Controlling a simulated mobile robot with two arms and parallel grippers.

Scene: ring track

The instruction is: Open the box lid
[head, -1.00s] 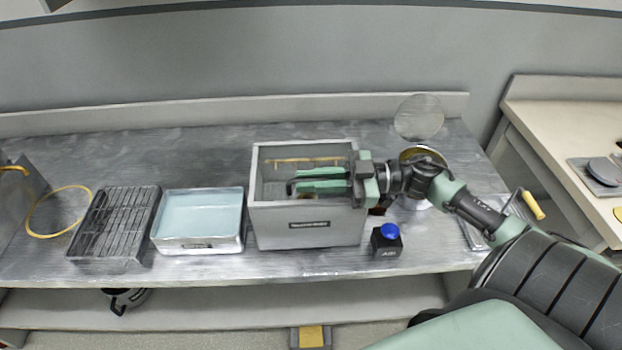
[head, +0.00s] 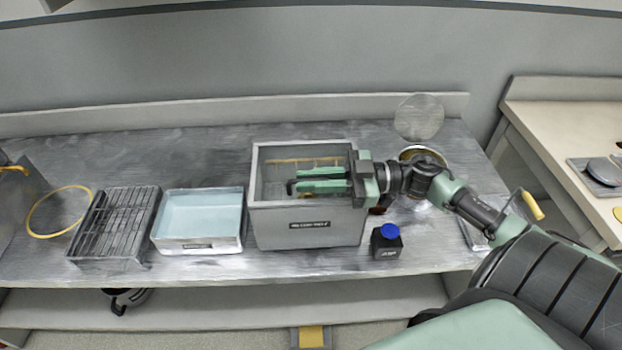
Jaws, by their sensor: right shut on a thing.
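The grey box (head: 310,240) stands on the workbench in the middle of the head view, with a dark label on its front. Its top shows a pale rim around a grey, see-through-looking area, the lid (head: 272,180) as far as I can tell. A thin tan strip (head: 300,161) runs along the back of this area. My right gripper (head: 294,182) reaches in from the right over the box top, green fingers pointing left. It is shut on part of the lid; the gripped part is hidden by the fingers. My left gripper is not in view.
Left of the box are a white tray with a pale blue inside (head: 200,248), a dark slotted rack (head: 110,255) and a yellow ring (head: 38,234). A black block with a blue button (head: 387,250) stands close to the box's front right. A round metal item (head: 437,153) is behind my right wrist.

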